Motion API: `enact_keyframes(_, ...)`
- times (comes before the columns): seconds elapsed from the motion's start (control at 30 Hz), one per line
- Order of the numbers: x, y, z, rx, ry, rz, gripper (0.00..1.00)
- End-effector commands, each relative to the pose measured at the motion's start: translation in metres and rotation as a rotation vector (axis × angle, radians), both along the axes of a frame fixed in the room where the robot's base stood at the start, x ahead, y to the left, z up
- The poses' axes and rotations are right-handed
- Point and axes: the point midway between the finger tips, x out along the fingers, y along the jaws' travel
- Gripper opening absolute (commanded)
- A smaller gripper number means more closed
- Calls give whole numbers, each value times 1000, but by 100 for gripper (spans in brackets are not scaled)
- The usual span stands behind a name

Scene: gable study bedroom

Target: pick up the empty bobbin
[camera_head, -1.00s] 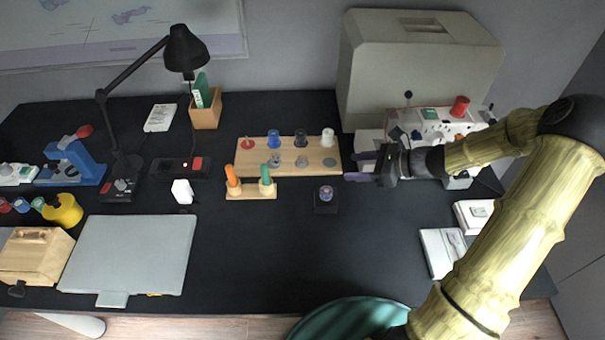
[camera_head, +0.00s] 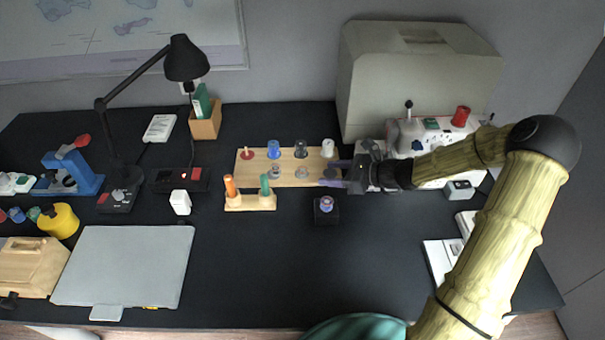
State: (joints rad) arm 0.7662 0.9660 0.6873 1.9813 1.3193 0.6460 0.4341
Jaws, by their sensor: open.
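A wooden rack (camera_head: 256,178) carries spools at the back: blue (camera_head: 274,149), black (camera_head: 301,149) and white (camera_head: 327,147). In its front row are two small pale, clear-looking bobbins, one on the left (camera_head: 275,172) and one in the middle (camera_head: 302,173), and a dark round spot (camera_head: 330,172) at the right. Another small bobbin (camera_head: 326,203), purplish on top, sits on a black block (camera_head: 325,217) in front of the rack. I cannot tell which bobbin is empty. My gripper (camera_head: 337,174) is open, fingers pointing left at the rack's right end, apart from the pale bobbins.
A large beige case (camera_head: 415,75) and a white machine with a red spool (camera_head: 460,116) stand behind my arm. A small wooden stand (camera_head: 249,203) with orange and green pegs is front left of the rack. The front-centre desk is clear.

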Motion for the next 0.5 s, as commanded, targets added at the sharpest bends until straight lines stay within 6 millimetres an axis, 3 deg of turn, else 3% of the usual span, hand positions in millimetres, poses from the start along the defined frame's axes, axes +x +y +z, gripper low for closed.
enact_keyframes(0.2, 13, 28, -14, 1, 0, 2, 54)
enact_keyframes(0.5, 15, 32, -14, 0, 0, 0, 54)
